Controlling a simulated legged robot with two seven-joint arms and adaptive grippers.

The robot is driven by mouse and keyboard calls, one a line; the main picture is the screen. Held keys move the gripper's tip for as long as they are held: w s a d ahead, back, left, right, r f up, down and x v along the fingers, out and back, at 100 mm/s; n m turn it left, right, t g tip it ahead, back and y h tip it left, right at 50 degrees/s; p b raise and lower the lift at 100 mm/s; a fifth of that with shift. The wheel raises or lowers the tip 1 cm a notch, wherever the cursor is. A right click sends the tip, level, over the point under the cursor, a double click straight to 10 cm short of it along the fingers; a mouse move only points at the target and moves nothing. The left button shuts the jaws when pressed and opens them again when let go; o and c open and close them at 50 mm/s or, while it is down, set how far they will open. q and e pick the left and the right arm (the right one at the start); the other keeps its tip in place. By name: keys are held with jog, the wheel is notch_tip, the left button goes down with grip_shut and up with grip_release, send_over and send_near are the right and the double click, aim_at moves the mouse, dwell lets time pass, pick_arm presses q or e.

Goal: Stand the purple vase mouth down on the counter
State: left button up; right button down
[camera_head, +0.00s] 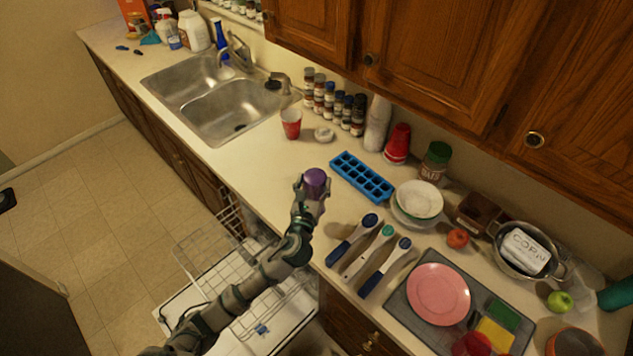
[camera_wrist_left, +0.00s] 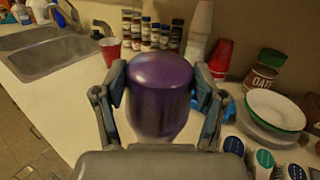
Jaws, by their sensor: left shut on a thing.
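The purple vase (camera_head: 316,178) is between the fingers of my left gripper (camera_head: 311,191), over the front part of the counter (camera_head: 255,165). In the left wrist view the purple vase (camera_wrist_left: 160,80) fills the space between both fingers, and my left gripper (camera_wrist_left: 161,88) is shut on it. A smooth, rounded purple end faces up and no mouth shows there. The lower part looks pale. Its lower end is hidden, so I cannot tell whether it touches the counter. My right gripper is not in view.
A blue ice tray (camera_head: 361,177), stacked bowls (camera_head: 417,201) and a red cup (camera_head: 291,123) stand around the vase. An open dishwasher rack (camera_head: 215,250) is below the counter edge. Bare counter lies between the sink (camera_head: 235,108) and the vase.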

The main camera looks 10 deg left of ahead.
pick_arm(q)
jog(key=shift+w+a+f+p, duration=0.1)
jog(key=shift+w+a+p, duration=0.1)
jog(key=shift+w+p, duration=0.2)
jog(key=f+b, duration=0.1)
jog(key=f, duration=0.2)
jog(key=d+f+b, duration=0.1)
jog(key=f+b, duration=0.1)
jog(key=f, duration=0.1)
jog(key=shift+d, duration=0.1)
jog(key=shift+s+a+f+b, duration=0.1)
jog(key=shift+a+f+b, duration=0.2)
jog(key=shift+f, duration=0.25)
jog(key=shift+a+f+b, duration=0.15)
jog(key=shift+f+b, duration=0.1)
jog(key=shift+f, duration=0.25)
jog(key=shift+d, duration=0.1)
jog(key=shift+d, duration=0.3)
jog(key=shift+a+f, duration=0.15)
jog(key=shift+a, duration=0.15)
jog(key=shift+d+f, duration=0.15)
jog(key=shift+f, duration=0.1)
jog(key=o, duration=1.9)
